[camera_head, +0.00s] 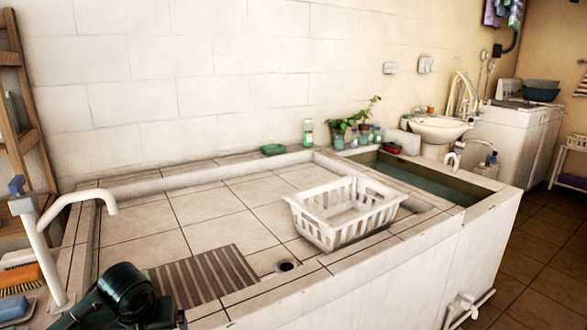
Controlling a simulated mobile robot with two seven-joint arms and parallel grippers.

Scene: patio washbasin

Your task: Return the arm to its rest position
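A dark green and black rounded part of what looks like my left arm shows at the bottom left, in front of the tiled washbasin (138,222). It overlaps the basin's near left corner. No gripper fingers can be made out on it. My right arm and gripper are out of view. A white slatted basket (330,236) stands at the right of the basin, near its front edge, and looks empty.
A white tap (38,240) rises at the left, beside brushes (20,279). A ribbed washboard (205,275) and a drain (287,265) lie near the front. A water-filled trough (420,178) is at the right. Potted plants (352,122) stand along the back.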

